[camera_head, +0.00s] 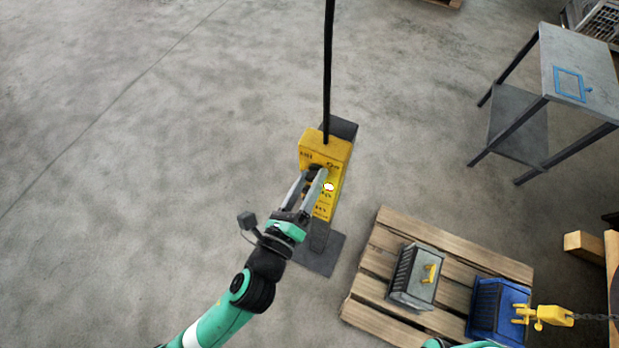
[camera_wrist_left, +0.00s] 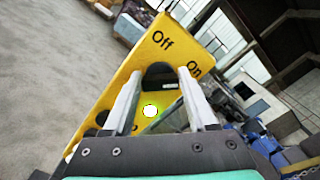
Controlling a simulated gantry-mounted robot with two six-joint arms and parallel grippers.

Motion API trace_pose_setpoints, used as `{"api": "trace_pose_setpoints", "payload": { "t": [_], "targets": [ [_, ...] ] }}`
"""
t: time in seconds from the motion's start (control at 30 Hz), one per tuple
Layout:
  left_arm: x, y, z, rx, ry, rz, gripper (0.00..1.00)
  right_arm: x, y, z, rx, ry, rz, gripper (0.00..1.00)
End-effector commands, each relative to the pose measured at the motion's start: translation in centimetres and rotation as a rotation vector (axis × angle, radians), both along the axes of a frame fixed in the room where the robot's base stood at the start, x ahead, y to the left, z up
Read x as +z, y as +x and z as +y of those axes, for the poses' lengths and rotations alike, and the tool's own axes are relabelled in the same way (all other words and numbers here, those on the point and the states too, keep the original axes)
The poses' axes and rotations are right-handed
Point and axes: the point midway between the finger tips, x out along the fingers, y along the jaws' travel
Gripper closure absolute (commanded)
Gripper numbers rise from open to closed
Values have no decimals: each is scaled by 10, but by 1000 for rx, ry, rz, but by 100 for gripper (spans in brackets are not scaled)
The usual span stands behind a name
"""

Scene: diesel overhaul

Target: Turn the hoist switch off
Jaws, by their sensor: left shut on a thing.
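The dark round hoist switch (camera_wrist_left: 158,76) lies below "Off". My left gripper (camera_head: 314,173) reaches the box from below left. In the left wrist view its two fingers (camera_wrist_left: 160,80) are on either side of the switch, shut on it. My right gripper is out of view.
A metal table (camera_head: 560,60) stands upper right. The left floor is clear.

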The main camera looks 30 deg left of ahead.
Motion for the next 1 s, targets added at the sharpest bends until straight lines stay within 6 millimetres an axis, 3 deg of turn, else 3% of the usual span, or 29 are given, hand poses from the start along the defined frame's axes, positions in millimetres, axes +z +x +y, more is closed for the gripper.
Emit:
{"api": "trace_pose_setpoints", "payload": {
  "t": [0.47, 1.0],
  "targets": [
    [-1, 0, 1, 0, -136, -10, 98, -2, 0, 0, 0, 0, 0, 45],
    [-5, 0, 2, 0, -620, -39, 98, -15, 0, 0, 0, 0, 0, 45]
  ]
}}
